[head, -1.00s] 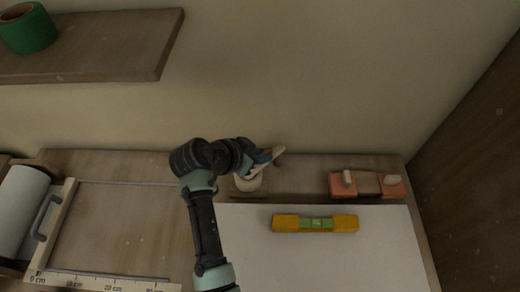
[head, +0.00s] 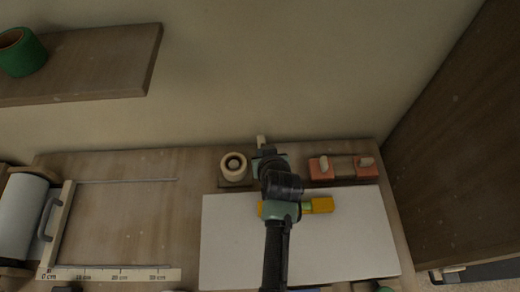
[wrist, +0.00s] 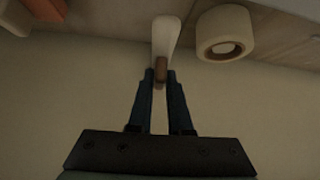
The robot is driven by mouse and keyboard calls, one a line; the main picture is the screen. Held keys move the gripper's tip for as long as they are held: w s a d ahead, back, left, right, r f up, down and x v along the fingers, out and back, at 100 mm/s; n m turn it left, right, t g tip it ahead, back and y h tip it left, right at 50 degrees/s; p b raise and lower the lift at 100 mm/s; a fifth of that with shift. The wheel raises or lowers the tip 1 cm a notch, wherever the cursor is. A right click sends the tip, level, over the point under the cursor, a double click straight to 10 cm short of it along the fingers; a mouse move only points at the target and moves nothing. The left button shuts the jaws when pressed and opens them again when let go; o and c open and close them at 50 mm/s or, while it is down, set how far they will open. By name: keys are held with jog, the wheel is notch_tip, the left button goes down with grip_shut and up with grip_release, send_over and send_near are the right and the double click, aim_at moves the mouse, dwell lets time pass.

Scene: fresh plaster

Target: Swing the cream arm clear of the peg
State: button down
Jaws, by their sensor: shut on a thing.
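The cream arm (head: 261,141) shows as a short pale tip beyond my gripper in the head view. In the wrist view it is a pale bar (wrist: 166,38) with a brown knob (wrist: 160,72). My gripper (wrist: 160,75) is shut on this knob. In the head view my gripper (head: 263,154) is largely hidden by my own wrist. The peg (head: 233,164) shows as a pale end inside a cream roll (head: 234,176), left of my gripper. The arm stands beside the roll, apart from it, and not over the peg. The arm's pivot is hidden.
A red block (head: 321,173) with pale pegs stands to the right. A yellow level (head: 322,205) lies on a white sheet (head: 230,240), partly behind my arm. A shelf (head: 110,60) with a green roll (head: 20,55) is upper left.

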jog(key=shift+w+d+n+g+y+b, duration=0.15)
jog(key=shift+d+n+y+b, duration=0.4)
jog(key=shift+n, duration=0.3)
jog(key=shift+w+d+n+g+y+b, duration=0.1)
jog(key=shift+d+n+g+y+b, duration=0.05)
jog(key=shift+d+n+y+b, duration=0.6)
jog(key=shift+a, duration=0.3)
jog(key=c, duration=0.8)
grip_release()
jog(key=shift+c, duration=0.2)
jog(key=v, duration=1.3)
jog(key=shift+b, duration=0.3)
jog(key=shift+w+a, duration=0.1)
